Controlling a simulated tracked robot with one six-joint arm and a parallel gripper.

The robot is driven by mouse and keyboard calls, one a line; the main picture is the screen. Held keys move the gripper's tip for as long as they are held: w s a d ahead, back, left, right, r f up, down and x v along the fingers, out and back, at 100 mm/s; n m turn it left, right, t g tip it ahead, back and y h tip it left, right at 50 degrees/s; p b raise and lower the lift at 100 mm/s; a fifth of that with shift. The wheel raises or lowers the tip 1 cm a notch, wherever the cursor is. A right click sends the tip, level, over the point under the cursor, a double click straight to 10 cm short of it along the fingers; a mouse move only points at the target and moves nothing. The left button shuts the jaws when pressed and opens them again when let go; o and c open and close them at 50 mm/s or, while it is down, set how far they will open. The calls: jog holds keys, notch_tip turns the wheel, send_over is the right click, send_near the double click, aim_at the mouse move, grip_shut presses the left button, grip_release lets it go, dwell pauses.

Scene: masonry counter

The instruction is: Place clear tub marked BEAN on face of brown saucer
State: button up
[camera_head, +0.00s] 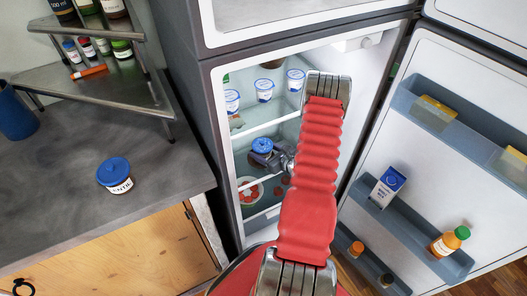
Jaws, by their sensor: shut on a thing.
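My gripper (275,158) is inside the open fridge, below the upper glass shelf. It is shut on a small blue-lidded tub (262,146); I cannot read its label. Another blue-lidded tub (115,176) stands upright on the grey counter at left; its visible label letters look like "ENTIL". I cannot make out a brown saucer. No tub with a readable BEAN label shows.
Several white yogurt cups (264,90) and a partly hidden brown item (271,64) stand on the fridge's upper shelf. A round red-and-white pack (249,191) is lower down. The open door (436,160) holds a carton (388,187) and bottles. The counter (60,220) has free room.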

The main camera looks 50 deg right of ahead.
jog(key=shift+w+a+f, duration=0.1)
jog(key=shift+a+f, duration=0.1)
jog(key=shift+f, duration=0.3)
jog(key=shift+f, duration=0.15)
jog(key=o, duration=1.3)
jog(key=v, duration=1.2)
